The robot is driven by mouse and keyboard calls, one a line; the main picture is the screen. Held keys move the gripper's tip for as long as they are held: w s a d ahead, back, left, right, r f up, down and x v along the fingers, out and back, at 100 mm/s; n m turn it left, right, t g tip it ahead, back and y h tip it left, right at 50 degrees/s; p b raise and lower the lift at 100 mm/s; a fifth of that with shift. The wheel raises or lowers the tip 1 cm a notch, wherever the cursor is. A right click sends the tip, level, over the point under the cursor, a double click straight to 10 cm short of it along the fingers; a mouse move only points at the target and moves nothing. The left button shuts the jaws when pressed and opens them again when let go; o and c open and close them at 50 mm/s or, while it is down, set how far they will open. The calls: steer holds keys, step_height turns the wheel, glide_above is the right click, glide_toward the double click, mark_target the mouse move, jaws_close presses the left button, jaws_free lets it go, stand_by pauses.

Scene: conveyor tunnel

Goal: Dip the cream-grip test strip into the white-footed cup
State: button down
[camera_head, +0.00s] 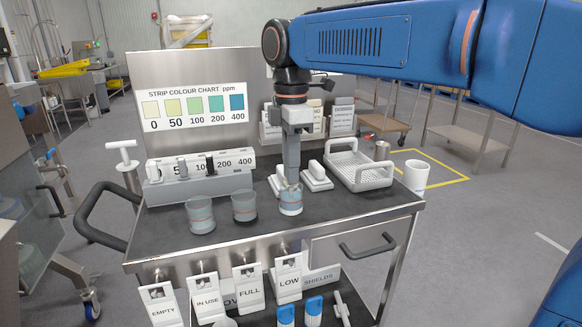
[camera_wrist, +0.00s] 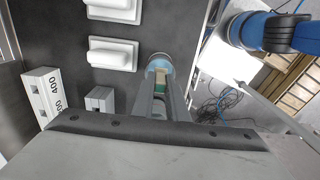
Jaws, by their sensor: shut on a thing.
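My gripper (camera_head: 291,178) points straight down over the right-hand cup (camera_head: 291,203), its fingertips at the cup's mouth. In the wrist view my gripper (camera_wrist: 160,88) is shut on the test strip (camera_wrist: 160,75), of which a small cream part shows between the fingers. The strip's lower end is hidden, so its depth in the cup cannot be told. The cup's rim (camera_wrist: 158,60) shows just beyond the fingertips. A middle cup (camera_head: 244,208) has a dark foot; a left cup (camera_head: 200,217) has a greyish foot.
A grey strip rack (camera_head: 200,187) with other grips stands behind the cups. White blocks (camera_head: 316,177) and a white wire-like basket (camera_head: 360,168) lie to the right. A white beaker (camera_head: 416,176) is beyond the cart's right edge. The dark top's front right is clear.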

steer(key=shift+r, duration=0.1)
steer(key=shift+r, duration=3.65)
